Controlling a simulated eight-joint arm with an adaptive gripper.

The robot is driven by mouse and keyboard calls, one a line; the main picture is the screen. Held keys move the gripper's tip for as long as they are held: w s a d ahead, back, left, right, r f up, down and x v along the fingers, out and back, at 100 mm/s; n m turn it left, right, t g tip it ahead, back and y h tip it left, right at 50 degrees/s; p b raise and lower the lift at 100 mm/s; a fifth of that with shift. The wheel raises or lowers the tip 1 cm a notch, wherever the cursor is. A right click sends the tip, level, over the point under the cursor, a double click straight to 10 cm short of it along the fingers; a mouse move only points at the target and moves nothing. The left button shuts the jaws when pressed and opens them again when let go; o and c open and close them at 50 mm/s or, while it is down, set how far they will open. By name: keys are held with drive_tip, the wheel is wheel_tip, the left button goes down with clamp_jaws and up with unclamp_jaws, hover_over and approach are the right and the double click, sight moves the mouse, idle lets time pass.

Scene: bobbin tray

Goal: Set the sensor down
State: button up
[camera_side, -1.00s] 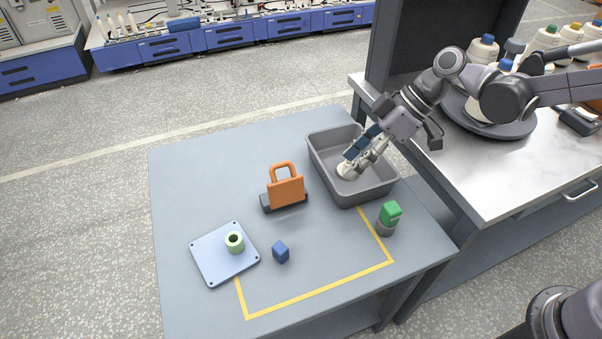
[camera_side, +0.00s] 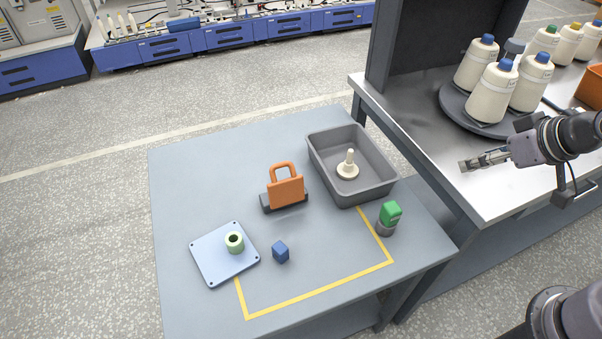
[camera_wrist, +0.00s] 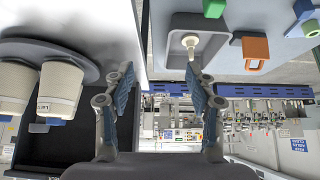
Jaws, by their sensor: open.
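No part is clearly marked as the sensor. A green-topped grey cylinder (camera_side: 388,219) stands upright on the blue-grey table, just outside the grey bin; its green top also shows in the wrist view (camera_wrist: 213,8). A cream piece with a round base and thin stem (camera_side: 348,170) stands upright inside the grey bin (camera_side: 327,178); the wrist view shows it too (camera_wrist: 190,41). My gripper (camera_side: 466,164) is open and empty, above the metal bench and well right of the bin. Its two spread fingers show in the wrist view (camera_wrist: 162,82) with nothing between them.
An orange handled block (camera_side: 286,193) sits on a dark base. A blue block (camera_side: 281,252) and a pale blue plate (camera_side: 213,272) with a green ring (camera_side: 234,242) are nearby. Cream bobbins (camera_side: 490,94) crowd a round tray on the metal bench (camera_side: 440,155).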

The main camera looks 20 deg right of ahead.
idle(0.4)
drive_tip(key=w+a+r+m+g, duration=0.3)
drive_tip(key=w+a, duration=0.4)
drive_tip(key=a, duration=0.2)
drive_tip(key=m+g+h, duration=0.2)
drive_tip(key=m+h, duration=0.2)
drive_tip(key=m, duration=0.6)
approach(278, 248)
drive_tip(key=f, duration=0.1)
drive_tip(key=x, duration=0.5)
drive_tip(key=shift+s, duration=0.1)
drive_tip(key=shift+x, duration=2.7)
drive_tip(key=shift+d+r, duration=0.1)
drive_tip(key=shift+d, duration=0.1)
clamp_jaws()
